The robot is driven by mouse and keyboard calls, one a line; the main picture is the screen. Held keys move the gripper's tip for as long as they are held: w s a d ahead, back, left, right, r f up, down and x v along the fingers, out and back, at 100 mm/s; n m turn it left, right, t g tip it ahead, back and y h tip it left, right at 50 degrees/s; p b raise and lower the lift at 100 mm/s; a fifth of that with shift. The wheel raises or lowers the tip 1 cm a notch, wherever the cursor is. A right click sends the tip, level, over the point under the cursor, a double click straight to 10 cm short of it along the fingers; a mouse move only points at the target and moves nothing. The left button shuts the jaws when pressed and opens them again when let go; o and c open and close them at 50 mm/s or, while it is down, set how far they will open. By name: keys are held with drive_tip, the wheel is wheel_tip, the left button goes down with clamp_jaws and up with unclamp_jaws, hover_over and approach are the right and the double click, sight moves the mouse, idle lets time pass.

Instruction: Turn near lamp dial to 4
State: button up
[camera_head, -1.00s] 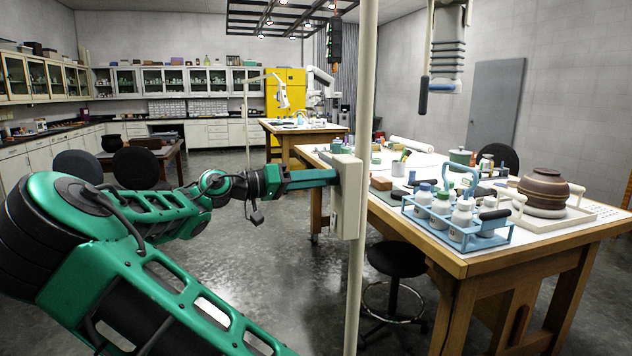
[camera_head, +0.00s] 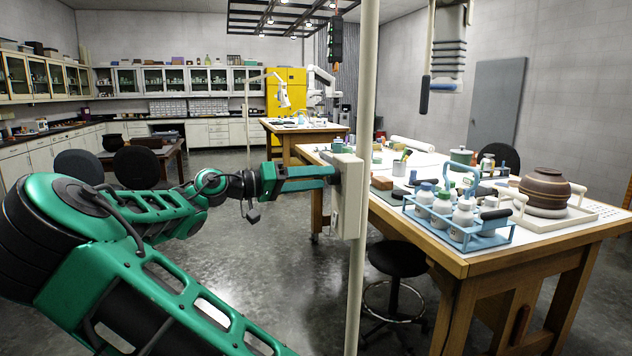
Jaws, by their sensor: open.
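A pale control box (camera_head: 348,197) is fixed to an upright cream post (camera_head: 361,270) in the middle of the view. My gripper (camera_head: 328,178) reaches in from the left, level with the upper part of this box. Its green fingers are spread, with the tips at or very near the box's left side. A small dark part shows at the fingertips; I cannot tell if it is the dial or a finger pad. No dial marking or number can be read from here. The lamp that the dial belongs to cannot be made out for certain.
A wooden worktable (camera_head: 560,250) stands right of the post, with a blue bottle carrier (camera_head: 480,240) and a brown pot (camera_head: 545,190) on it. A black stool (camera_head: 397,258) stands by the table. Open floor lies below my arm.

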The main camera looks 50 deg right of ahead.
drive_tip(key=v, duration=1)
drive_tip(key=shift+f, duration=0.15)
